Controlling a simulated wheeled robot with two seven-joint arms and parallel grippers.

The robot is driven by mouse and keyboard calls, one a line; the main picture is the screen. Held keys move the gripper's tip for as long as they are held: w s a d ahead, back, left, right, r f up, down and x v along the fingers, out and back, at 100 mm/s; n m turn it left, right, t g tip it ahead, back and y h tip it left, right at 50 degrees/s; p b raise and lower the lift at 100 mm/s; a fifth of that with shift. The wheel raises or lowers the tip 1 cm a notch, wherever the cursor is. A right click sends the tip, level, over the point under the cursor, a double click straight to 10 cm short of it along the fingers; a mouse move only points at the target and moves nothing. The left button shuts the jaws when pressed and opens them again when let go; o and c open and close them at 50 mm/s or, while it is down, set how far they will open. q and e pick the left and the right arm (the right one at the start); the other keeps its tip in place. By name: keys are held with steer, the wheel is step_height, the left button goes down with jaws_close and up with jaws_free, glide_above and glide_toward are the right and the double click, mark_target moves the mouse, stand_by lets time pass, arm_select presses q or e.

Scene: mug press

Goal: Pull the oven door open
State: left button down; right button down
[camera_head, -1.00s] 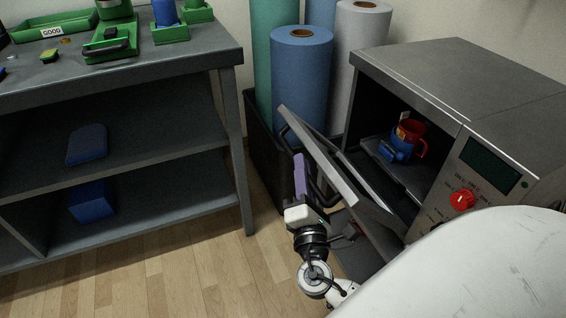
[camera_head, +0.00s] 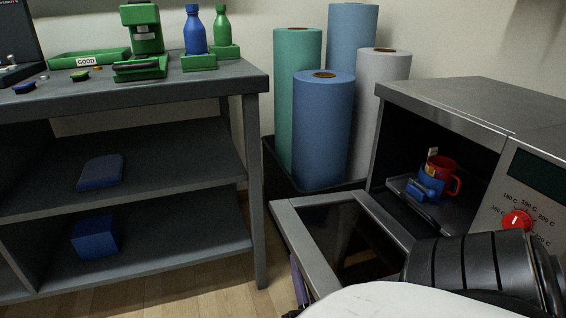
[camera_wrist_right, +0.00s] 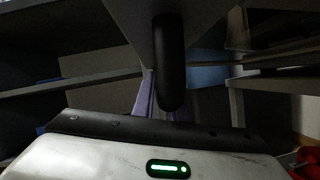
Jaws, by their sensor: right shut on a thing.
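The oven (camera_head: 450,110) stands at the right in the head view. Its door (camera_head: 287,220) is open, swung down to nearly level, with a metal frame and a dark glass pane. In the right wrist view the black bar of the door handle (camera_wrist_right: 171,65) stands in front of the gripper. My right gripper (camera_head: 299,284) shows only as a purple finger at the door's outer edge; the rest is hidden by my arm. In the wrist view my right gripper (camera_wrist_right: 150,96) is shut on the handle. My left gripper is not in view.
Inside the oven a red and blue mug (camera_head: 438,178) sits on a rack (camera_head: 452,213). A red dial (camera_head: 516,221) is on the front panel. Paper rolls (camera_head: 323,130) stand in a black bin behind the door. A grey workbench (camera_head: 190,95) is at the left.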

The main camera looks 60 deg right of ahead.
steer(key=shift+f, duration=0.4)
steer(key=c, duration=1.8)
jaws_free()
steer(key=shift+o, duration=0.2)
